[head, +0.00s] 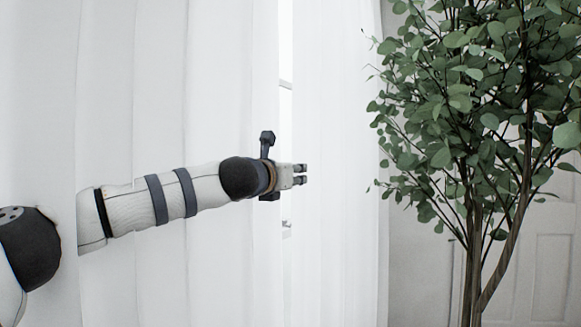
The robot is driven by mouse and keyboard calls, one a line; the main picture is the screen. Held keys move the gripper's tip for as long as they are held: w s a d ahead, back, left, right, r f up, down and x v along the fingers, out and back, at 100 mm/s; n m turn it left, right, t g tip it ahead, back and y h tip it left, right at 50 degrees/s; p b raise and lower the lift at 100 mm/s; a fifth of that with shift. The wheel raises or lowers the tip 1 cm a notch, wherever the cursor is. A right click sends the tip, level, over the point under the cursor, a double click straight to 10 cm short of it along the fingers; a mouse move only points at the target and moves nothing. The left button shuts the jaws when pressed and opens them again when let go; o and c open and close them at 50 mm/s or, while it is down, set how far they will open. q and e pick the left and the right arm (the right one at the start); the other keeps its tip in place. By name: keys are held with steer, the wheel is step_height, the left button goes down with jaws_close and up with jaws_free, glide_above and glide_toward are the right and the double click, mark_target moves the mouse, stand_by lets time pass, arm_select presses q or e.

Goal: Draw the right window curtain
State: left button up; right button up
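Two white curtain panels hang in the head view. The left panel (150,90) is wide and fills the left side. The right panel (340,120) is narrower and hangs left of the plant. A thin bright gap (286,60) runs between them. My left arm reaches across the left panel, and my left gripper (301,174) is at the gap, its tips overlapping the inner edge of the right panel. I cannot tell whether it touches the cloth or how far its fingers are apart. My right gripper is out of view.
A tall leafy plant (480,90) with thin brown trunks stands right of the curtains. A pale panelled door (550,265) and wall show behind it. A small window handle (286,225) shows in the gap.

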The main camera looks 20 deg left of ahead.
mark_target(290, 133)
arm_select(q)
step_height(290, 133, up, 9)
steer(key=shift+s+r, duration=0.1)
stand_by(0.4)
